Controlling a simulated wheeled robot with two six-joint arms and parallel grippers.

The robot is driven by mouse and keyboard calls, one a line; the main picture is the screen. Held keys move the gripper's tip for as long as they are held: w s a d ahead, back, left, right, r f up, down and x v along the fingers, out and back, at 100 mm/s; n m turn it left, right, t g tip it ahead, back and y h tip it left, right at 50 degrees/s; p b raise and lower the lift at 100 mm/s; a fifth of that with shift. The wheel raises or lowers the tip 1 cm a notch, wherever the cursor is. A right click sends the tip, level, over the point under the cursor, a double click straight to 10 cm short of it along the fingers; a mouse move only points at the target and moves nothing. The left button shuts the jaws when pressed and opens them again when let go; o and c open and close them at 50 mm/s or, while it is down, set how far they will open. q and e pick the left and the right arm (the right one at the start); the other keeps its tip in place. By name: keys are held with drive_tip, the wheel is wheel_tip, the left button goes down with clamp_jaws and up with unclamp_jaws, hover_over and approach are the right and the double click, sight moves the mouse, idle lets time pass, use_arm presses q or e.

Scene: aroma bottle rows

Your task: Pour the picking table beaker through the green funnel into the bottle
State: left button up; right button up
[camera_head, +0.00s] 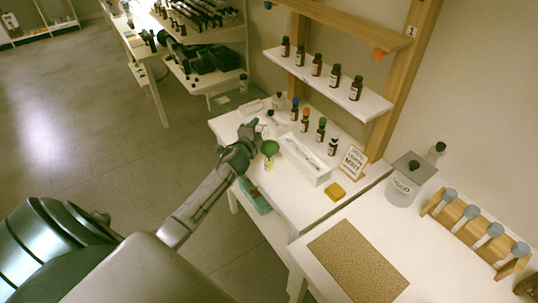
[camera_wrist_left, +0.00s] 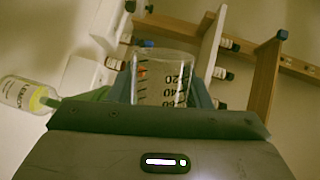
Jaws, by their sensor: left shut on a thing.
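My left gripper (camera_head: 254,130) is shut on a clear glass beaker (camera_wrist_left: 163,82) with dark graduation marks. In the head view the beaker is small and hard to make out at the gripper. The green funnel (camera_head: 269,147) sits just right of and below the gripper, over a small bottle (camera_head: 269,164) with a yellowish band. In the left wrist view the labelled bottle (camera_wrist_left: 20,93) shows sideways at the left, and green funnel parts (camera_wrist_left: 95,95) are partly hidden behind the gripper. I cannot tell whether liquid is leaving the beaker. My right gripper is not in view.
A white tray (camera_head: 318,174), a sign (camera_head: 352,162) and a yellow sponge (camera_head: 335,191) are on the white table. Several capped bottles stand behind the tray and on the shelf (camera_head: 330,86). A cork mat (camera_head: 358,262) and tube rack (camera_head: 477,232) are at front right.

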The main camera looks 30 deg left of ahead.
use_arm(q)
drive_tip(key=shift+a+r+n+p, duration=0.1)
drive_tip(key=shift+n+p, duration=0.3)
drive_tip(key=shift+p, duration=0.05)
drive_tip(key=n+p, duration=0.1)
drive_tip(key=a+n+h+p, duration=0.1)
drive_tip(key=n+p, duration=0.1)
drive_tip(key=shift+s+h, duration=0.1)
drive_tip(key=shift+h, duration=0.2)
drive_tip(key=shift+f+n+p, duration=0.25)
drive_tip(key=shift+n+p, duration=0.1)
drive_tip(key=shift+n, duration=0.05)
drive_tip(key=shift+f, duration=0.15)
